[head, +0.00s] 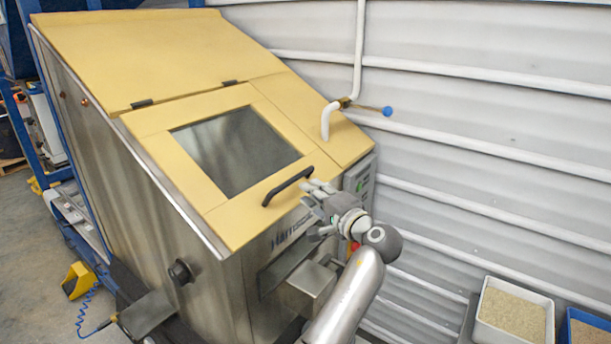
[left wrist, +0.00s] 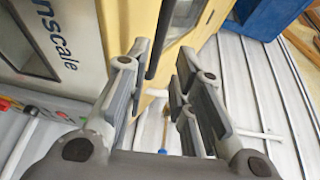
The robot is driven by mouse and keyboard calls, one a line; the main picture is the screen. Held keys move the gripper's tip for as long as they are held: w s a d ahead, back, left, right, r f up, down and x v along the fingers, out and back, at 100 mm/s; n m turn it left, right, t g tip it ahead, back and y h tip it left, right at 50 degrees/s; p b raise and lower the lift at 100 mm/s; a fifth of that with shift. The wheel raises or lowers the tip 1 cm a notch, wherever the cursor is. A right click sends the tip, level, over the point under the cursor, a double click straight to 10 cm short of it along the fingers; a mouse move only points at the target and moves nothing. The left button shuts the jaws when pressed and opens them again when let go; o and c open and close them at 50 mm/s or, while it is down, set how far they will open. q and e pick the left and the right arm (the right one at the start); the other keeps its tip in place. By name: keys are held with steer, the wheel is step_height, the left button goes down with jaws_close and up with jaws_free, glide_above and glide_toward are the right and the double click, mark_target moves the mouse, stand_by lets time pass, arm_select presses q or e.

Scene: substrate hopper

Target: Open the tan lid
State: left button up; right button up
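The tan lid (head: 168,156) lies flat and closed on the sloped top of a steel hopper. It has a dark window (head: 235,150) and a black bar handle (head: 288,186) near its lower edge. Two small dark hinges show along its upper edge. My left gripper (head: 311,190) is beside the right end of the handle, with its fingers open. In the left wrist view the dark handle (left wrist: 161,40) shows beyond and between the open fingertips (left wrist: 164,58). I cannot tell whether a finger touches it. My right gripper is not in view.
The steel hopper (head: 130,165) has a side knob (head: 181,272) and a control box (head: 358,175). A white pipe with a blue-tipped lever (head: 387,111) stands right of the lid. A bin of grain-like material (head: 515,312) is at lower right. A corrugated wall is behind.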

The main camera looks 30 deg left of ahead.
mark_target(295, 181)
arm_select(q)
steer(key=p+x, duration=0.3)
steer(key=x, duration=0.7)
steer(key=shift+s+f, duration=0.1)
steer(key=shift+s, duration=0.05)
jaws_close()
